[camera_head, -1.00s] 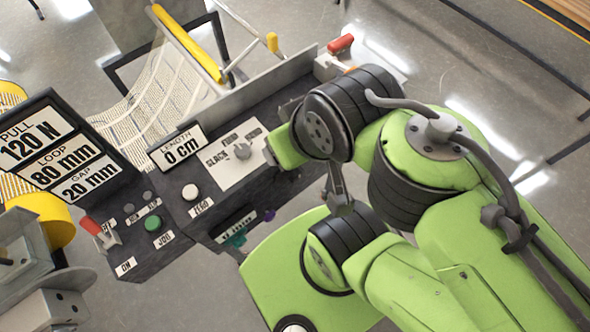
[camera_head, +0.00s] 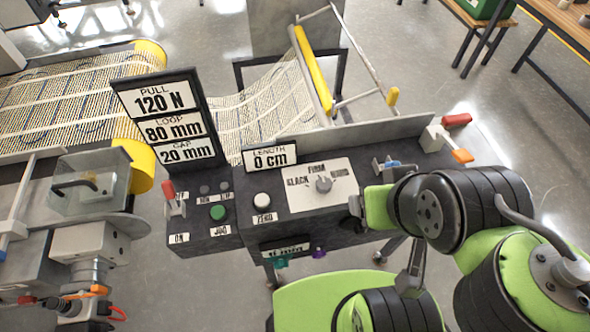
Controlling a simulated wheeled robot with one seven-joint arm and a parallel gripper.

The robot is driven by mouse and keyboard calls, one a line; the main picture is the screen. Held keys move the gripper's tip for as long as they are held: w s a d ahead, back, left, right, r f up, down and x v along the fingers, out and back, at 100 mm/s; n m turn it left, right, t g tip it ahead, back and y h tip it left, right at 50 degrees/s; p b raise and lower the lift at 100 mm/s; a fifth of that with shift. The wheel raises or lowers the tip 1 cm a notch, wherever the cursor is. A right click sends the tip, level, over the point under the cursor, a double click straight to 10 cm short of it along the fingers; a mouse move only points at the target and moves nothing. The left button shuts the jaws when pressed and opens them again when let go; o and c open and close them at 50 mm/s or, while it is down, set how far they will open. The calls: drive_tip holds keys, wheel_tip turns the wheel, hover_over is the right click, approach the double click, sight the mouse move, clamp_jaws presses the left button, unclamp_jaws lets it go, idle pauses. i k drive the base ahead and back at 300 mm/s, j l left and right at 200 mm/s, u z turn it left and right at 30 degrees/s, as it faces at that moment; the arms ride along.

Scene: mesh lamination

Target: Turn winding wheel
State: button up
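I cannot pick out a winding wheel with certainty. A yellow roller bar (camera_head: 312,70) with grey rods and a small yellow knob (camera_head: 392,96) stands behind the control console. At the left, mesh lies over a roll with yellow ends (camera_head: 142,168). My green and black arm fills the right and lower right. Its near-end link (camera_head: 378,208) overlaps the console's right part and hides some of it.
The dark console (camera_head: 226,250) carries a sign reading PULL 120 N (camera_head: 160,102), a LENGTH 0 cm sign (camera_head: 270,157), a grey dial (camera_head: 323,184), a green button (camera_head: 218,212) and a red lever (camera_head: 172,190). A red-handled lever (camera_head: 456,120) stands right. Tables stand at the far upper right.

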sight(364, 229)
drive_tip(key=k+j+u, duration=0.15)
drive_tip(key=k+u, duration=0.25)
drive_tip(key=k+j+u, duration=0.25)
drive_tip(key=u, duration=0.15)
drive_tip(key=k+j+u, duration=0.45)
